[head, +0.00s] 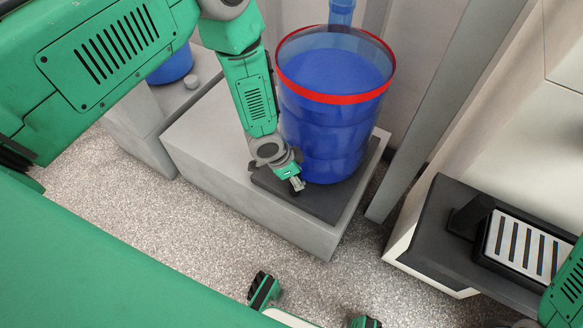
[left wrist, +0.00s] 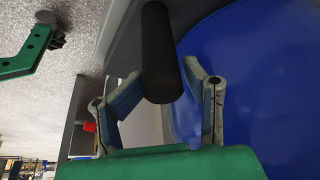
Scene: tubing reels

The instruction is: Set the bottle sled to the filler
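A large blue bottle (head: 325,135) with a red ring near its top stands upright on a dark flat sled (head: 320,202), on a grey block (head: 225,150). My left gripper (head: 294,182) is at the sled's front edge, low beside the bottle. In the left wrist view, a black cylindrical handle (left wrist: 161,50) lies between the two fingers of this gripper (left wrist: 164,85). The fingers come close to both sides of the handle; I cannot tell whether they press on it. The bottle's blue wall (left wrist: 260,70) fills the right of that view. My right gripper is not in view.
A unit with a slotted grille tray (head: 520,248) and dark top (head: 440,215) stands at the right; I cannot tell if it is the filler. A grey post (head: 420,110) stands between it and the block. Another blue container (head: 172,66) is at the left. Speckled floor (head: 190,225) lies in front.

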